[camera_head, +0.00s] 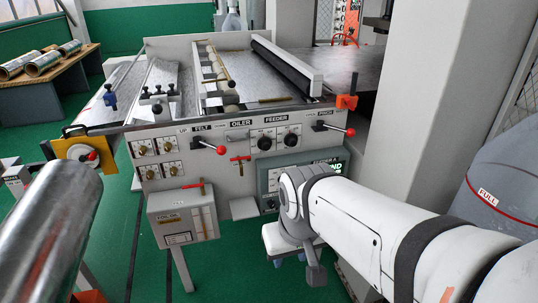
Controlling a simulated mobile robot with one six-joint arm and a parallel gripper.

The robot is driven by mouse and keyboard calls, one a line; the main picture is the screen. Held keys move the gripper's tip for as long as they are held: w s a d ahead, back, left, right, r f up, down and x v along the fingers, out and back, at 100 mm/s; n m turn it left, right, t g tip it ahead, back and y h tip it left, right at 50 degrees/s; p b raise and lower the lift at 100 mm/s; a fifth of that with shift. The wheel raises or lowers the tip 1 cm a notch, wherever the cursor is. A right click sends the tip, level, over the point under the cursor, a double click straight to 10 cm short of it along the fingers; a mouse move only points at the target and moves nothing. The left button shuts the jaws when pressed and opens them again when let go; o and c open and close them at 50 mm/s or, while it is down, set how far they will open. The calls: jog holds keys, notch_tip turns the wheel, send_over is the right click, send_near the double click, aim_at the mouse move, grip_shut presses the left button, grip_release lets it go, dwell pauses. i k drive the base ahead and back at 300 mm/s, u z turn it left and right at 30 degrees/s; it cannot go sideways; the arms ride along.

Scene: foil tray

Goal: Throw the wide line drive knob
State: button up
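A grey machine panel (222,180) faces me, with labels that seem to read FELT, OILER and FEEDER. A red-ball lever (220,149) sits under FELT and points right. Another red-ball lever (349,132) sits at the panel's right end. Two black round knobs (278,141) are under FEEDER. No label reading wide line drive is legible, so I cannot tell which control it is. My white arm comes in from the lower right. My gripper (316,274) appears small and grey at its end, in front of and below the panel, apart from the levers. Its fingers are unclear.
A grey control box (183,216) with a red handle hangs at lower left. A shiny metal roll (50,235) fills the near left. A grey pillar (425,90) stands right. Green floor (225,265) is open below.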

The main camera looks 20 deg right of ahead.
aim_at(271, 203)
jog(key=z, duration=0.1)
jog(key=k, duration=0.95)
jog(key=u, duration=0.55)
jog(key=i, duration=1.5)
jog(key=z, duration=0.55)
